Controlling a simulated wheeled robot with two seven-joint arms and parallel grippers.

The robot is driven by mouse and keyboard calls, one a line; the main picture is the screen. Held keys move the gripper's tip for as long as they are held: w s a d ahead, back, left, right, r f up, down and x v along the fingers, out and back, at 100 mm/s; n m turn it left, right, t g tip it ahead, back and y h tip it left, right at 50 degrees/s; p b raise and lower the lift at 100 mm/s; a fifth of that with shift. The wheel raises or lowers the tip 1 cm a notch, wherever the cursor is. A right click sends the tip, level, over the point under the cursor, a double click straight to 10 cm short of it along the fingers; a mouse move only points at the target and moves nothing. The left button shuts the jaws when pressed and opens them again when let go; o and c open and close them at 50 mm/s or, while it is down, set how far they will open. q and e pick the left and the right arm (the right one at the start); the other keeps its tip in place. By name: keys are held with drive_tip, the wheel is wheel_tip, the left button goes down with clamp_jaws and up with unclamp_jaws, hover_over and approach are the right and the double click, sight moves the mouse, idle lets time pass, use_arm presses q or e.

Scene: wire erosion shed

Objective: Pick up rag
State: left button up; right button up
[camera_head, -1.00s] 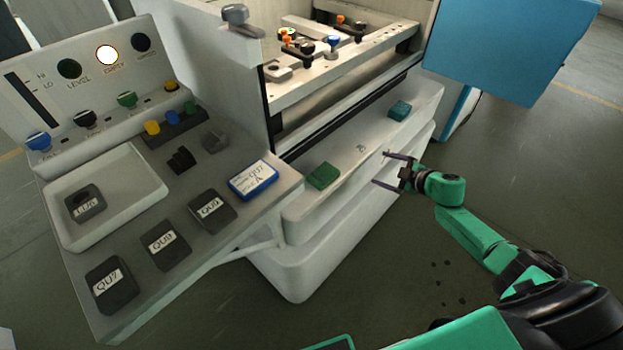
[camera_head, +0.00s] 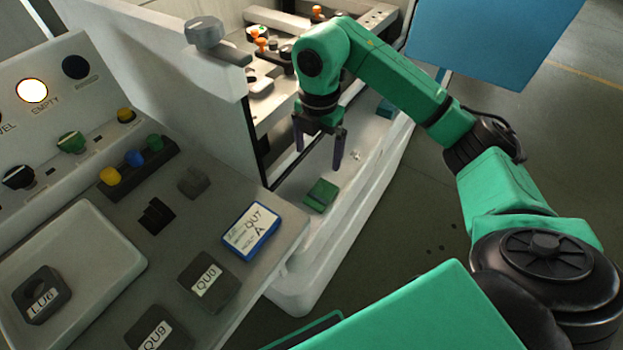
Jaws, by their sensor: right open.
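A small green folded pad (camera_head: 321,195), which looks like a rag, lies on the white ledge at the front of the machine. A second, teal pad (camera_head: 385,108) lies farther back on the same ledge, partly behind my right arm; I cannot tell which of the two is the rag. My right gripper (camera_head: 318,158) points down with its two dark fingers apart and nothing between them. It appears above and just behind the green pad, not touching it. My left gripper is out of view.
A control console at left bears dark labelled blocks (camera_head: 208,278), a blue-edged card box (camera_head: 250,232) and a white tray (camera_head: 75,262). The machine's white side wall (camera_head: 165,85) rises left of my gripper. A blue panel (camera_head: 490,40) stands at the upper right.

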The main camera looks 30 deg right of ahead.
wheel_tip(320, 180, down, 4)
drive_tip(key=p, duration=0.1)
hover_over(320, 194)
wheel_tip(320, 194, down, 4)
drive_tip(key=shift+a+f, duration=0.15)
drive_tip(key=shift+f, duration=0.05)
wheel_tip(320, 194, down, 6)
drive_tip(key=shift+s+r+p, duration=0.1)
drive_tip(key=shift+p, duration=0.8)
drive_tip(key=c, duration=1.4)
drive_tip(key=shift+r, duration=0.3)
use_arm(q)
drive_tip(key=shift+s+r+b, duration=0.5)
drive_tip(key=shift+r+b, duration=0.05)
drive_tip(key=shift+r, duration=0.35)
use_arm(e)
drive_tip(key=shift+r, duration=9.75)
